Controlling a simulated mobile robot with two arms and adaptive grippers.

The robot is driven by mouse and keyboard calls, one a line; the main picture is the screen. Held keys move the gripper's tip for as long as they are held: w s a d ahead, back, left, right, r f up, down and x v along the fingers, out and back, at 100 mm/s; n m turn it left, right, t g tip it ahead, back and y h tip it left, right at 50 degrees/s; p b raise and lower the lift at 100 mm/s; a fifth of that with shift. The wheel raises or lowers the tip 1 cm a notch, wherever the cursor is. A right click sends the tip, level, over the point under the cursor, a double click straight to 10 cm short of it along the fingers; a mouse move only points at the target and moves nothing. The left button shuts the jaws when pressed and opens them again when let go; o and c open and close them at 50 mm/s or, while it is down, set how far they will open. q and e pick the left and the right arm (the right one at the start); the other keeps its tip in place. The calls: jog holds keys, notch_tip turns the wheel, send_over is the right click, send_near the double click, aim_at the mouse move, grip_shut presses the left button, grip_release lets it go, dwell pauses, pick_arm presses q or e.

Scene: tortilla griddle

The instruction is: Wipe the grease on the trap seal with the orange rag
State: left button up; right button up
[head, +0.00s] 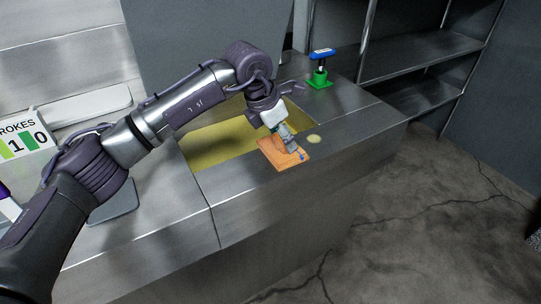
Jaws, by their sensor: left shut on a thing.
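My left gripper (296,153) reaches in from the left over the steel counter and is shut on the orange rag (270,150). The rag lies flat, or nearly so, at the front edge of a yellowish recessed opening (215,143) in the counter. I cannot tell whether it presses on the surface. A small pale yellow spot (314,139), which looks like grease, shows on the steel just right of the rag, apart from it. The gripper's fingers and the rag hide part of the rim below them. My right gripper is not in view.
A green-based fixture with a blue handle (321,54) stands on the counter behind. A sign reading "ROKES 10" (27,139) and a grey flat plate (113,204) are at left. Empty shelves (420,50) stand at back right. The counter's front (330,190) is clear.

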pick_arm(q)
jog(key=shift+w+d, duration=0.45)
jog(key=shift+d, duration=0.2)
jog(key=shift+w+d, duration=0.4)
jog(key=shift+d, duration=0.2)
jog(key=w+d, duration=0.1)
jog(key=d, duration=0.2)
jog(key=shift+w, duration=0.4)
jog(key=shift+w+d+f, duration=0.2)
jog(key=shift+w+d, duration=0.15)
jog(key=shift+d, duration=0.15)
jog(key=shift+d+p, duration=0.1)
jog(key=shift+p, duration=0.2)
